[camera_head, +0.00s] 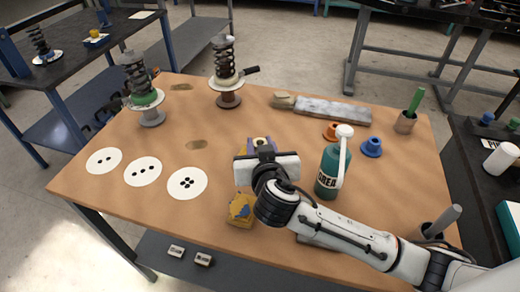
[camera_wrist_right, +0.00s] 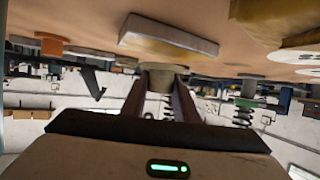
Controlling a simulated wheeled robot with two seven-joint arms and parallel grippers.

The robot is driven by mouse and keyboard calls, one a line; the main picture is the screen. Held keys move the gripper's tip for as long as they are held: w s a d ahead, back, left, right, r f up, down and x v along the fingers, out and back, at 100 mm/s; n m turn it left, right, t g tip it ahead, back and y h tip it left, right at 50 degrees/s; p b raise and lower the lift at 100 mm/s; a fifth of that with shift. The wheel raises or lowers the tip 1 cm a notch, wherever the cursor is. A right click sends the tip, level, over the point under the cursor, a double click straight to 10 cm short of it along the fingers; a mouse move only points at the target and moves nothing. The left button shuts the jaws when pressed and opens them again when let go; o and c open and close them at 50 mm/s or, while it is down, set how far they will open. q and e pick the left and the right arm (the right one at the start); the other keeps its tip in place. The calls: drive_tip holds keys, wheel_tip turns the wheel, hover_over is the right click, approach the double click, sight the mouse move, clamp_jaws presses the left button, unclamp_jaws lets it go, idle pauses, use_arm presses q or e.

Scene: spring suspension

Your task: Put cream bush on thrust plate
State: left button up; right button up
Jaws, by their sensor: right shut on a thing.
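My right gripper (camera_head: 260,144) is over the middle of the table, its dark purple fingers shut on the cream bush (camera_head: 261,140). In the right wrist view the bush (camera_wrist_right: 158,68) shows between the fingertips, partly hidden by them. Two spring stands are at the back left: one with a green seat over a pale plate (camera_head: 151,104), one with a cream plate (camera_head: 226,84). Three white discs (camera_head: 187,184) with dark holes lie at the front left. I cannot tell for certain which of these is the thrust plate. The held bush is apart from all of them. My left gripper is not in view.
An orange bush (camera_head: 331,132) and a blue bush (camera_head: 371,147) stand to the right. A teal bottle (camera_head: 328,172) is close right of my gripper. The table's centre left is mostly clear.

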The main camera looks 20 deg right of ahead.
drive_tip(key=shift+f, duration=0.8)
drive_tip(key=shift+f, duration=0.25)
drive_tip(key=o, duration=1.1)
drive_tip(key=shift+r, duration=0.1)
drive_tip(key=shift+c, duration=0.2)
drive_tip(key=shift+r, duration=0.25)
drive_tip(key=v, duration=1.2)
